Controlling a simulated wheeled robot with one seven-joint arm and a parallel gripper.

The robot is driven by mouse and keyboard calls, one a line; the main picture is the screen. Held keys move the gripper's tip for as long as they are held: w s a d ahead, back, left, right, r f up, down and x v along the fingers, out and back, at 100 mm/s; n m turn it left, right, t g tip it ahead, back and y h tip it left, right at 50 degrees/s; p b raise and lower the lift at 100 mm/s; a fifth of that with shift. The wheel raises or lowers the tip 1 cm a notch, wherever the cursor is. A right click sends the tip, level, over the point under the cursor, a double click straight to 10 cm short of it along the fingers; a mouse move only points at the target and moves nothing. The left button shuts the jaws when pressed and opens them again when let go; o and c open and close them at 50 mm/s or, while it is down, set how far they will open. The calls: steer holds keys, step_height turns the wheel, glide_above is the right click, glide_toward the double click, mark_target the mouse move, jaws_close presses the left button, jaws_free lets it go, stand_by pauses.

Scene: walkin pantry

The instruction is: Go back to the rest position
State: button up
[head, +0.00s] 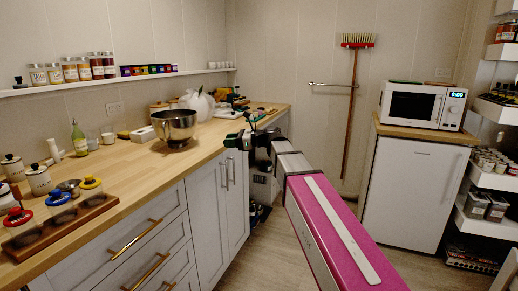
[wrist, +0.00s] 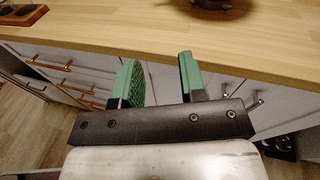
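My gripper (wrist: 158,80) shows in the wrist view with its two green fingers apart and nothing between them. It is in front of the edge of the wooden counter (wrist: 130,32). In the head view my gripper (head: 238,141) is at the end of my outstretched arm, close to the counter's front edge, to the right of a metal pot (head: 174,125). The lower part of the pot also shows at the top of the wrist view (wrist: 212,4).
The counter (head: 135,165) runs along the left over grey drawers and cabinets (head: 205,215). Jars and a wooden tray (head: 62,225) stand on it. A white fridge (head: 412,190) with a microwave (head: 422,104) stands right, beside shelves (head: 490,180). Some floor (head: 285,245) shows clear.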

steer(key=s+d+f+n+h, duration=0.2)
steer(key=d+f+h, duration=0.15)
steer(key=f, duration=0.45)
steer(key=s+d+f+n+h, duration=0.25)
steer(key=d+f, duration=0.25)
steer(key=f, duration=0.3)
steer(key=s+d+f+n+h, duration=0.2)
steer(key=d+f+n, duration=0.15)
steer(key=f, duration=0.45)
steer(key=s+d+f+n+g+h, duration=0.1)
steer(key=s+d+f+n+h, duration=0.3)
steer(key=s+d+f, duration=0.2)
steer(key=s+d+f+n+h, duration=0.4)
steer(key=s+d+f+n, duration=0.1)
steer(key=d+f, duration=0.5)
steer(key=shift+s+d+f+g, duration=0.25)
steer(key=shift+s+d+g, duration=0.15)
steer(key=shift+s+d, duration=0.55)
